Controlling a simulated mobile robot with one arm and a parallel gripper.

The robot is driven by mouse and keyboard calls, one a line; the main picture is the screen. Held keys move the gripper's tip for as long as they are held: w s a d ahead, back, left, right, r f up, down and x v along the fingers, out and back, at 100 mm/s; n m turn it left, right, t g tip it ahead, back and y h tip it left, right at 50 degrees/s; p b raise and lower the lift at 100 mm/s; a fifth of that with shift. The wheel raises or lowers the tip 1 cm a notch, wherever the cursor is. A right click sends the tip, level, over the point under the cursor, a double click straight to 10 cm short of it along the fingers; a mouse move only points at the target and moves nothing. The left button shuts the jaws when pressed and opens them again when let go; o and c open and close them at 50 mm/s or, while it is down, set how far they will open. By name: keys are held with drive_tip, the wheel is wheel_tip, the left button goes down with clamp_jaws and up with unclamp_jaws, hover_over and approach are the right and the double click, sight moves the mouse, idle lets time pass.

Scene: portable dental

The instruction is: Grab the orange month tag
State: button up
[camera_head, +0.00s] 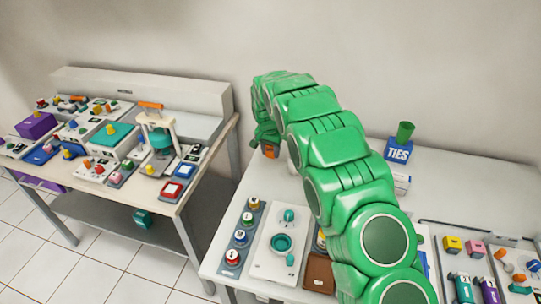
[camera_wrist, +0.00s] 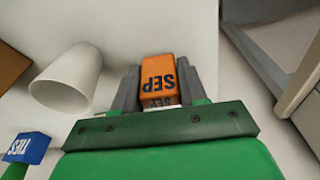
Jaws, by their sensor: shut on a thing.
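The orange month tag (camera_wrist: 158,78) is a small block with "SEP" in dark letters, upside down in the wrist view. My gripper (camera_wrist: 159,88) is shut on it, with one grey finger on each side. In the head view a bit of the orange tag (camera_head: 269,151) shows below my green gripper (camera_head: 267,141), near the back left of the white table (camera_head: 245,186). My arm hides most of the gripper there. I cannot tell whether the tag touches the table.
A white cup (camera_wrist: 68,80) stands close left of the gripper in the wrist view. A second crowded table (camera_head: 150,192) stands to the left, across a gap.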

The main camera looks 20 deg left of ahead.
drive_tip(key=s+d+r, duration=0.6)
drive_tip(key=s+r, duration=0.4)
drive_tip(key=s, duration=0.2)
drive_tip(key=shift+s, duration=0.25)
